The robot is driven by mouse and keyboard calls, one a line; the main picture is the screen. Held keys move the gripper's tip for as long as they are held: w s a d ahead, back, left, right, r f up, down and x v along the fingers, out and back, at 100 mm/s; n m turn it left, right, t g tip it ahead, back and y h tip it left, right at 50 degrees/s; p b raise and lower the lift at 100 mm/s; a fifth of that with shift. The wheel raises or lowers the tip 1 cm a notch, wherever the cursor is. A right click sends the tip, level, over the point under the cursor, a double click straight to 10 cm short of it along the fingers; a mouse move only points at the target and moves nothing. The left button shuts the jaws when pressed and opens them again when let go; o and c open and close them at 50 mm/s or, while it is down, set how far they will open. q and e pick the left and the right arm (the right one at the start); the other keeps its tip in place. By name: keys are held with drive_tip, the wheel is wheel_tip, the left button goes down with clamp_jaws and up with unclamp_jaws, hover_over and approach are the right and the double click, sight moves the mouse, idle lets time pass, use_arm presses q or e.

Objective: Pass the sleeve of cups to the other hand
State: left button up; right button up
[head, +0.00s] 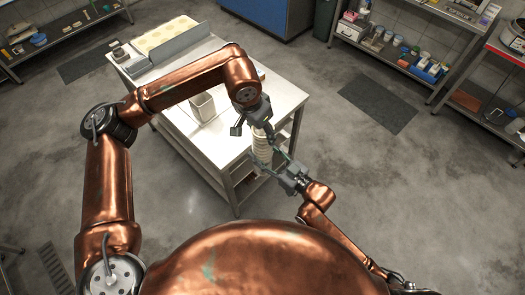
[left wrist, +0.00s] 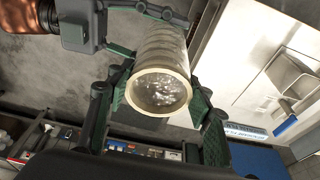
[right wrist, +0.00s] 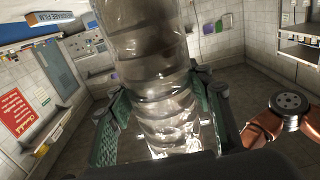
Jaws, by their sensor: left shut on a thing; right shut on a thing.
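The sleeve of cups (head: 262,146) is a clear, ribbed stack held in the air beside the front right edge of the steel table. My left gripper (head: 258,126) is shut on its upper end. In the left wrist view the sleeve (left wrist: 160,88) shows its round open end between the green-padded fingers (left wrist: 158,105). My right gripper (head: 279,163) is shut on its lower part. In the right wrist view the sleeve (right wrist: 155,75) runs up between the fingers (right wrist: 163,115). Both grippers hold it at once.
The steel table (head: 222,146) bears a square light container (head: 203,107) and, at the back, a tray of pale round items (head: 166,36). Shelves with small goods stand at the back right (head: 405,60) and back left (head: 60,30). Dark mats lie on the open floor.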

use_arm(q)
drive_tip(key=o, duration=1.8)
drive_tip(key=shift+d, duration=0.1)
drive_tip(key=shift+c, duration=0.2)
